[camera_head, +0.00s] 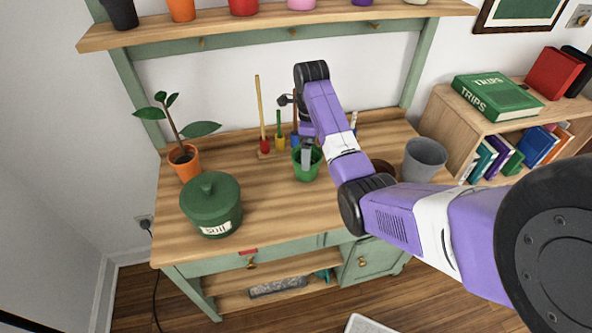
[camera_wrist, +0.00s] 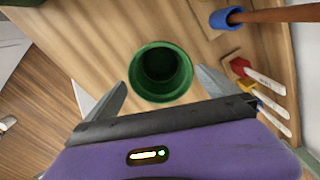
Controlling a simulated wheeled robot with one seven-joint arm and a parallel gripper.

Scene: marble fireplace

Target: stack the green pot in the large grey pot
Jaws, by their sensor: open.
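The small green pot (camera_head: 308,170) stands upright on the wooden bench top, left of my arm. In the wrist view the green pot (camera_wrist: 161,72) shows its open, empty mouth. My gripper (camera_head: 306,152) is at the green pot in the head view, pointing down. In the wrist view my gripper (camera_wrist: 160,77) has its fingers spread on either side of the pot, holding nothing; I cannot tell whether they touch it. The large grey pot (camera_head: 424,160) stands upright at the right end of the bench, beyond my arm.
A brown pot (camera_head: 382,168) is partly hidden behind my arm, near the grey pot. A lidded green canister (camera_head: 211,205) and an orange potted plant (camera_head: 185,163) stand at the left. Upright tools (camera_head: 264,145) stand behind the green pot. A shelf of pots (camera_head: 270,24) overhangs the back.

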